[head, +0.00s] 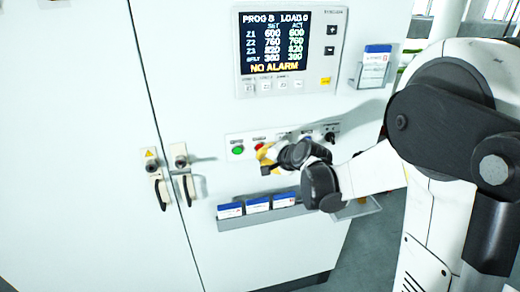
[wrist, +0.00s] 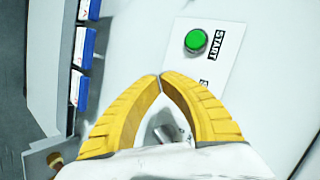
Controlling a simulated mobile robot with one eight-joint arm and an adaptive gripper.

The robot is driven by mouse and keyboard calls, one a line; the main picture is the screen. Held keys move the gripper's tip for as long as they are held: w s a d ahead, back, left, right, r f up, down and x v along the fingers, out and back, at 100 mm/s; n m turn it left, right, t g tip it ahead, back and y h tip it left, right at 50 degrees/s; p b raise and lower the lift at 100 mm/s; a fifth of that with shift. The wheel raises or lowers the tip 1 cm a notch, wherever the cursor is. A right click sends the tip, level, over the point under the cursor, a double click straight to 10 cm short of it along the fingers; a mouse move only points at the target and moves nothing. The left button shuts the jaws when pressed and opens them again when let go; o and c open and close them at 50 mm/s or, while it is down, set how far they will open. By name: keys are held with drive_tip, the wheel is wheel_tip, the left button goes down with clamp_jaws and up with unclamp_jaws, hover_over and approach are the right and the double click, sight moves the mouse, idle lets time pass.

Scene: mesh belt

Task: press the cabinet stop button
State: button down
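The stop button (head: 259,146) is a small red button on the cabinet's control strip in the head view, just right of the green start button (head: 238,150). My gripper (head: 264,154) is in front of the strip, its yellow fingers at the red button's lower right. I cannot tell whether they touch it. In the wrist view my gripper (wrist: 160,77) has its two yellow fingertips together, with nothing held at the tips. The green button (wrist: 195,40) with its START label shows beyond them. The red button is hidden there; only the start of a second label (wrist: 204,82) shows.
A display panel (head: 335,18) reading NO ALARM is above the strip. A rack with blue-and-white boxes (head: 257,205) juts out below it. A key switch (head: 330,136) is at the strip's right end. Door handles (head: 185,186) are at the left. A card holder (head: 374,68) is at the upper right.

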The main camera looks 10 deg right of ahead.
drive_tip(key=shift+w, duration=0.6)
idle(1.1)
drive_tip(key=shift+w, duration=0.4)
drive_tip(key=shift+w+b, duration=0.3)
drive_tip(key=shift+w, duration=0.2)
idle(0.6)
drive_tip(key=shift+s, duration=0.95)
drive_tip(key=shift+s, duration=2.45)
